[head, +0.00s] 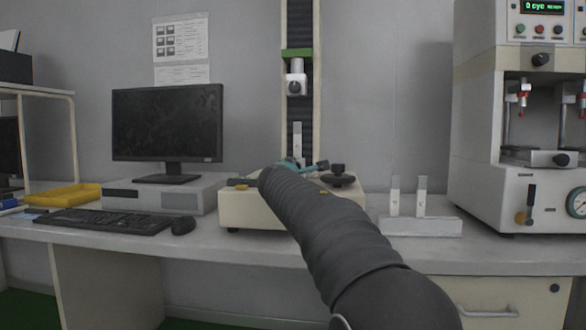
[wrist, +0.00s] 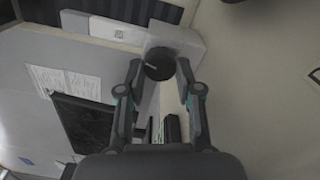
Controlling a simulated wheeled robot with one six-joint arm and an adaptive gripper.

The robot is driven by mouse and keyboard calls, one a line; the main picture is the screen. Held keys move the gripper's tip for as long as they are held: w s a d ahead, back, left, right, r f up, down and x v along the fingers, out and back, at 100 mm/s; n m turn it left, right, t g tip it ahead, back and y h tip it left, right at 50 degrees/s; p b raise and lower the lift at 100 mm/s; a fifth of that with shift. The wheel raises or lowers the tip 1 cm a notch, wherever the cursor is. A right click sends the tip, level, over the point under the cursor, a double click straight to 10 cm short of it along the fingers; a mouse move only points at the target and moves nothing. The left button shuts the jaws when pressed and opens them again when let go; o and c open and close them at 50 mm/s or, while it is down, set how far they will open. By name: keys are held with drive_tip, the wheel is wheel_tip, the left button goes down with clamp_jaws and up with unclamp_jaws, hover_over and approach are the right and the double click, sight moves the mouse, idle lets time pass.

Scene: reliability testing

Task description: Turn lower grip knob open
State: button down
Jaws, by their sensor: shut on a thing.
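The lower grip knob (wrist: 158,63) is a round black knob with a pale line on its face, seen in the wrist view. It sits on the pale lower grip block (wrist: 188,40). My gripper (wrist: 158,70) has one fingertip on each side of the knob and is shut on it. A flat white specimen (wrist: 103,27) with a small square mark runs out from the grip block; it also stands upright in the head view (head: 298,134). In the head view the upper grip (head: 296,82) is higher on the column, and my arm hides the lower grip knob.
A black star knob (head: 338,175) stands on the tester base right of my arm. A holder (head: 432,227) with two specimens is on the bench. A monitor (head: 167,122) and keyboard (head: 100,220) are left; a larger test machine (head: 490,185) is right.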

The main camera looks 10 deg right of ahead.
drive_tip(key=shift+n, duration=0.8)
drive_tip(key=shift+f, duration=0.1)
drive_tip(key=c, duration=0.8)
unclamp_jaws()
drive_tip(key=shift+a, duration=0.1)
drive_tip(key=shift+o, duration=0.2)
drive_tip(key=v, duration=1.2)
